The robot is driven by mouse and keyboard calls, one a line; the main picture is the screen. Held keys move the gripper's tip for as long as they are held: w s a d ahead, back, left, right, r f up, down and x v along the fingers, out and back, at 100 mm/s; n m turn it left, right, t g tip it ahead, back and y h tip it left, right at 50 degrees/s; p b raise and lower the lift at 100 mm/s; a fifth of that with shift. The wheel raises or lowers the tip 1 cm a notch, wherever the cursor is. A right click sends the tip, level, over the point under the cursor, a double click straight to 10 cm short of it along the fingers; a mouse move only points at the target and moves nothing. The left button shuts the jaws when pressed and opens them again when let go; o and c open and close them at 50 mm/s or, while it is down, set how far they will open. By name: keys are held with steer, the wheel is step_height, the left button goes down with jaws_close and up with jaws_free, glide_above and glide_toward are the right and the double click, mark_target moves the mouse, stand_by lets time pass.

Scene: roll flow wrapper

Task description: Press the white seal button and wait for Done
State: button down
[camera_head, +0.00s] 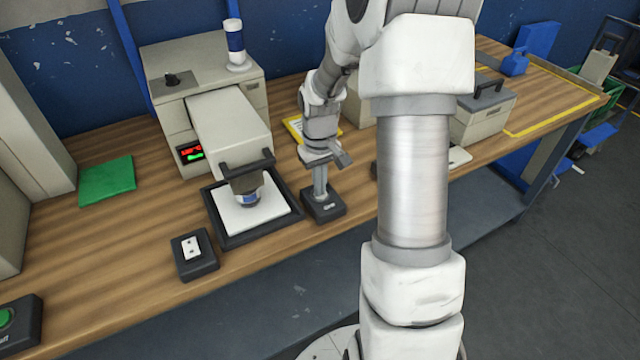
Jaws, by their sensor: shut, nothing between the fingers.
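My gripper (320,194) is shut and points straight down, with its fingertips at the top of a small black box (325,209) at the table's front edge. The fingers cover the top of that box, so I cannot see a white button there or tell whether it is pressed. The beige machine (225,125) stands left of my gripper. Its small display (190,152) shows red and green marks, too small to read. Under its head, a blue-and-white item (250,197) sits on a white plate in a black frame (226,241).
Another black box (196,264) with a white two-dot face is left of the frame. A green-button box (20,322) is at the lower left. A blue-and-white cylinder (235,42) stands on the machine.

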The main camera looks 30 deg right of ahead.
step_height(320, 180, up, 14)
steer(key=p, duration=0.4)
stand_by(0.7)
steer(key=s+a+r+t, duration=0.2)
steer(key=s+a+r, duration=0.3)
steer(key=s, duration=0.5)
steer(key=s+a+r+t, duration=0.3)
steer(key=s+a+r, duration=0.3)
steer(key=s, duration=0.4)
steer(key=shift+a+r, duration=0.25)
steer(key=shift+r, duration=0.15)
